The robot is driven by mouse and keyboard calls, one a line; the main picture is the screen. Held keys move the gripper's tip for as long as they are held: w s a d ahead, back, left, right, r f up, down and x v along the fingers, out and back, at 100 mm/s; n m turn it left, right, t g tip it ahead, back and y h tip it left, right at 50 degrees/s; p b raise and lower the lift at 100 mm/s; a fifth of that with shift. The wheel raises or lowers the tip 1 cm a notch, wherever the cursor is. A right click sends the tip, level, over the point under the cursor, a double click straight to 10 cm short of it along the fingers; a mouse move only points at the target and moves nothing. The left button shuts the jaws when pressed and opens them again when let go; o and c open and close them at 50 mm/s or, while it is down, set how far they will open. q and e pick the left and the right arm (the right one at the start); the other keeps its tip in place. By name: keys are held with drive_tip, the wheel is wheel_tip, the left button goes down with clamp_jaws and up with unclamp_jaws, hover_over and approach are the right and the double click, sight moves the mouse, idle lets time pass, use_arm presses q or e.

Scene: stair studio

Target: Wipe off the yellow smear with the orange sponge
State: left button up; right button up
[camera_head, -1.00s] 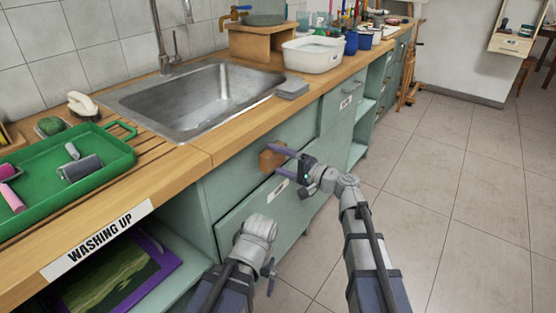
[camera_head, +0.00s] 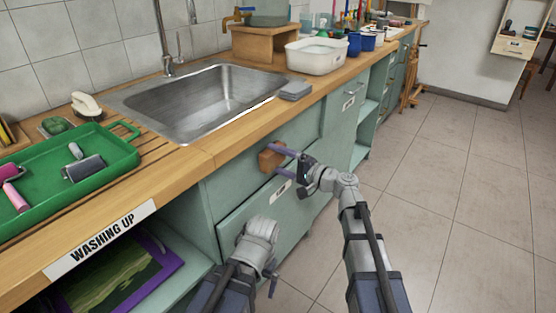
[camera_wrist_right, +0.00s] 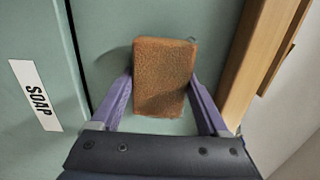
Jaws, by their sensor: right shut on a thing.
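The orange-brown sponge (camera_head: 270,158) is held between the fingers of my right gripper (camera_head: 280,160), in front of the green drawer front just below the counter's edge. In the right wrist view the sponge (camera_wrist_right: 163,78) sits between the two purple fingers of the right gripper (camera_wrist_right: 162,95), with the green panel behind it. I cannot tell whether the sponge touches the panel. No yellow smear is visible; the sponge may cover part of the panel. My left gripper (camera_head: 270,284) is low in the head view, mostly hidden behind its own wrist, and its jaws cannot be made out.
The wooden counter (camera_head: 190,160) overhangs the cabinet. It bears a metal sink (camera_head: 215,100), a green tray (camera_head: 110,165) with rollers, a grey block (camera_head: 296,90) and a white tub (camera_head: 315,60). A "SOAP" label (camera_wrist_right: 35,95) is on the panel. The floor at right is clear.

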drive_tip(key=shift+w+a, duration=0.3)
drive_tip(key=shift+a, duration=0.1)
drive_tip(key=shift+w+d, duration=0.1)
drive_tip(key=shift+w+d, duration=1.2)
drive_tip(key=shift+w, duration=0.3)
drive_tip(key=shift+a, duration=0.15)
drive_tip(key=shift+s+a, duration=0.6)
drive_tip(key=shift+s, duration=0.25)
drive_tip(key=shift+s+a, duration=0.55)
drive_tip(key=shift+s, duration=0.3)
drive_tip(key=shift+d, duration=0.1)
